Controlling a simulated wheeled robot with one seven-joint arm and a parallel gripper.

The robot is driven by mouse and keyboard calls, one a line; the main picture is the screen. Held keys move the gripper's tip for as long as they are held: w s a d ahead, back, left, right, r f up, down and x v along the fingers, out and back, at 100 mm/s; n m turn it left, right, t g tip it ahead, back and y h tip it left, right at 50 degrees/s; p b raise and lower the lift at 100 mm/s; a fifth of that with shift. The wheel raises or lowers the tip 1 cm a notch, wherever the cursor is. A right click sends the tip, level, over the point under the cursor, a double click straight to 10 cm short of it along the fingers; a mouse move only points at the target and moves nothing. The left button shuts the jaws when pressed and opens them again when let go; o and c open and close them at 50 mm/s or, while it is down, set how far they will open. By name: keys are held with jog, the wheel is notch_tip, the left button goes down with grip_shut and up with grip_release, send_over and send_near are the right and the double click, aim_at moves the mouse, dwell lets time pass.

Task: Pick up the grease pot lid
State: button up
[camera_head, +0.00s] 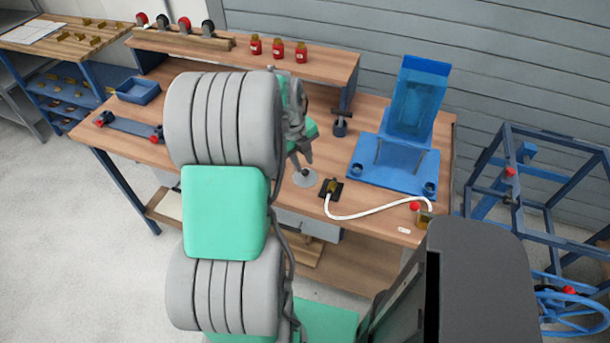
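A flat grey disc with a small dark knob, which looks like the grease pot lid (299,181), is near the front edge of the workbench (385,213). My gripper (302,163) is just above it, pointing down. I cannot tell whether the fingertips touch the knob, or whether they are open or shut. My large grey and green arm stands in front of the bench and hides its middle left part. I cannot make out with certainty which thing is the grease pot.
Right of the lid are a small black block (327,188) with a white hose (375,211) and a blue fixture (391,171). A dark clamp-like part (340,127) stands behind. Red jars (278,50) are on the raised shelf. A blue frame (545,137) stands right of the bench.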

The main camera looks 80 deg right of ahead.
aim_at(304, 170)
jog(key=f, duration=0.4)
jog(key=shift+s+d+f+p, duration=0.1)
jog(key=shift+s+d+p, duration=0.05)
jog(key=shift+d+p, duration=0.2)
jog(key=shift+c, duration=0.4)
grip_shut()
